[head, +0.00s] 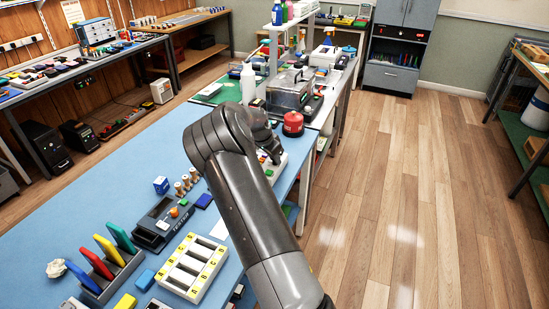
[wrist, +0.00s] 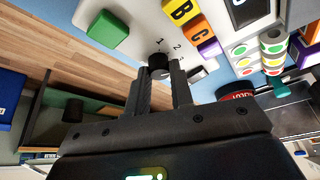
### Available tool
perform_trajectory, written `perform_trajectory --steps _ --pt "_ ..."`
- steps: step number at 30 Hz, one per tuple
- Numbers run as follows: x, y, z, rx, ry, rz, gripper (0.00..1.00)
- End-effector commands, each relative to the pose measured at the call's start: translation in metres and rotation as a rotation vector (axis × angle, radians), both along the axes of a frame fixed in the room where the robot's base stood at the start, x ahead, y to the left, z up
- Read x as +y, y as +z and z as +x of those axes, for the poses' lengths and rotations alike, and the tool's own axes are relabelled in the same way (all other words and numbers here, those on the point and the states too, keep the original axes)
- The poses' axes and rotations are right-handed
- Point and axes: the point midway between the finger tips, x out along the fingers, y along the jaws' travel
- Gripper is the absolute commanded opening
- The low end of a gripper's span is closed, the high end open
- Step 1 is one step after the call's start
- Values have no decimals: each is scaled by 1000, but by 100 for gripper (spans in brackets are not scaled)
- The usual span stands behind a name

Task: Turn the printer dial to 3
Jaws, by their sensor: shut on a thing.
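The printer (head: 281,166) is a pale box on the blue bench, partly hidden behind my arm in the head view. In the wrist view its pale panel (wrist: 128,48) carries a green button (wrist: 107,30), lettered yellow and orange keys (wrist: 190,25) and a small black round dial (wrist: 158,64). The numbers 1 and 2 show printed beside the dial; a further mark near the finger is too small to read. My gripper (wrist: 158,78) is shut on the dial, one finger on each side. Which number the dial points to cannot be told.
Sheets of coloured stickers (wrist: 255,55) lie near the printer keys. The wooden floor at right is clear.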

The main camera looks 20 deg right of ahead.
Motion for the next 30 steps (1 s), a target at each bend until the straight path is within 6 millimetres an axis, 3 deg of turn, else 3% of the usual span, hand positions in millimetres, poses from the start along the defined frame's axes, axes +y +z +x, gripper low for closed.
perform_trajectory --steps 12,30 --pt "1 -1 2 1 -240 3 0" --pt "2 -1 2 1 -293 4 0"
